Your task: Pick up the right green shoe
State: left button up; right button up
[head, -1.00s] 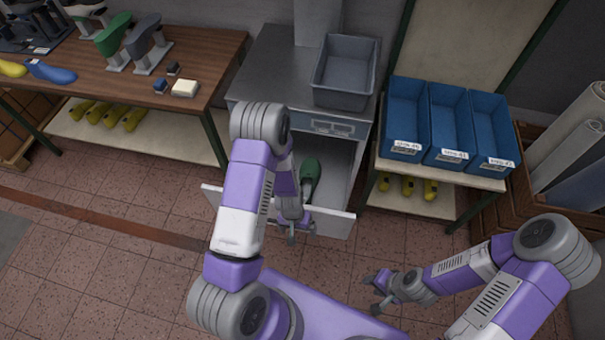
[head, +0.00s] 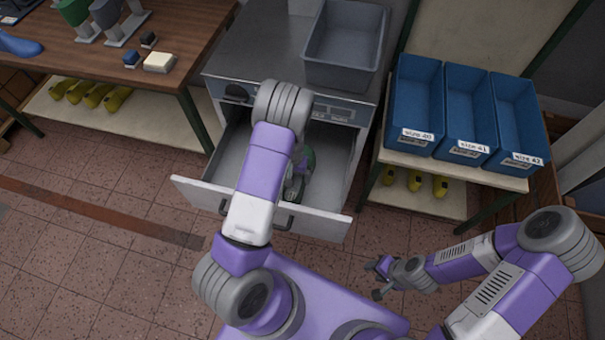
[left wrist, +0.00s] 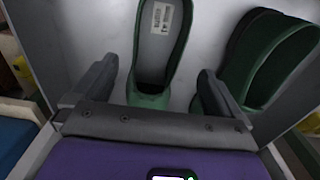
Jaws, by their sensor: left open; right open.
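An open drawer (head: 330,222) under the grey bench holds green shoes. In the left wrist view one green shoe (left wrist: 150,98) with a white insole label lies toe or heel end toward me, between the fingers of my left gripper (left wrist: 158,85). More green shoe (left wrist: 268,62) lies beside it on the right; I cannot tell whether that is one shoe or two overlapping. In the head view my left gripper (head: 294,188) is in or over the drawer, open, mostly hidden by my arm, with a bit of green shoe (head: 309,158) showing. My right gripper (head: 379,278) is open and empty over the floor.
A grey bin (head: 345,45) stands on the bench above the drawer. Blue size-labelled boxes (head: 468,115) stand on a shelf to the right, with yellow lasts (head: 415,182) below. A wooden table (head: 185,40) is at left. The floor in front is clear.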

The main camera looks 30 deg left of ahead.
aim_at(295, 188)
pick_arm(q)
notch_tip(295, 188, down, 3)
jog(key=shift+r+b, duration=0.2)
jog(key=shift+b, duration=0.15)
jog(key=f, duration=0.1)
jog(key=f+b, duration=0.1)
jog(key=f, duration=0.3)
jog(key=shift+s+d+f+b, duration=0.15)
jog(key=shift+s+d+b, duration=0.05)
jog(key=shift+d+b, duration=0.2)
jog(key=c, duration=1.4)
